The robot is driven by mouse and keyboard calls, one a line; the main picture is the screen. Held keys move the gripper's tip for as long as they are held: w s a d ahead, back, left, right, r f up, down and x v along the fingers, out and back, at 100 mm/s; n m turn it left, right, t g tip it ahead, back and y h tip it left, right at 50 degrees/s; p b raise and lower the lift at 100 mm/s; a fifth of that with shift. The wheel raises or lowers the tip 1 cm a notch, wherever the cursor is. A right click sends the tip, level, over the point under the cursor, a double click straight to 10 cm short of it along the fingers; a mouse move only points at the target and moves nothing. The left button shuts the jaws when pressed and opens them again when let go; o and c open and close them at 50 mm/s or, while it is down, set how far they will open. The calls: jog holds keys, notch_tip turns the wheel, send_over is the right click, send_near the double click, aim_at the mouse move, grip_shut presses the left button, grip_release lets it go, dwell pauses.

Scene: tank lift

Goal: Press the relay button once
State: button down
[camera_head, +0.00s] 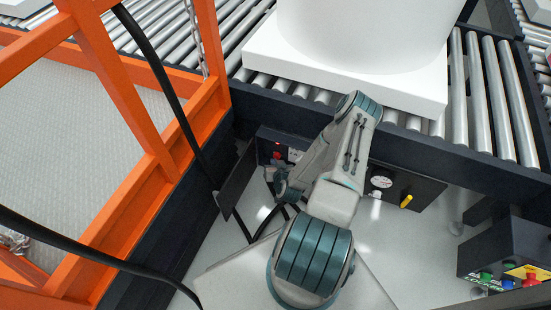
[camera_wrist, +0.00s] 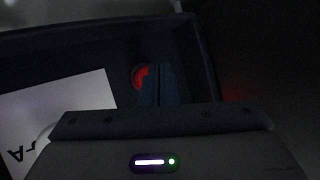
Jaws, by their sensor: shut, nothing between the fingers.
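A round red button (camera_wrist: 141,76), which looks like the relay button, sits inside a dark box (camera_wrist: 196,52) in the wrist view. My gripper (camera_wrist: 158,84) is shut and empty. Its fingers are in front of the button and cover its right part. I cannot tell whether they touch it. In the head view, the red button (camera_head: 277,155) shows small on the dark box (camera_head: 266,142) below the conveyor. My gripper (camera_head: 281,188) is just below it there, with its tips hard to make out.
A white label (camera_wrist: 75,105) lies left of the fingers. A dark door panel (camera_head: 238,180) stands open left of the box. A gauge (camera_head: 381,182) and yellow lever (camera_head: 406,201) are to the right. A white tank (camera_head: 362,30) stands on the roller conveyor (camera_head: 480,95). An orange frame (camera_head: 115,80) borders the left.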

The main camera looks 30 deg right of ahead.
jog(key=shift+w+d, duration=0.2)
jog(key=shift+d, duration=0.1)
jog(key=shift+s+a, duration=0.1)
jog(key=shift+a, duration=0.05)
dwell(0.4)
jog(key=shift+s+a, duration=0.5)
jog(key=shift+a, duration=0.1)
jog(key=s+a+p, duration=0.2)
jog(key=s+a, duration=0.1)
jog(key=a, duration=0.1)
jog(key=shift+s+a, duration=0.35)
jog(key=shift+a, duration=0.05)
jog(key=shift+r, duration=0.1)
dwell(0.6)
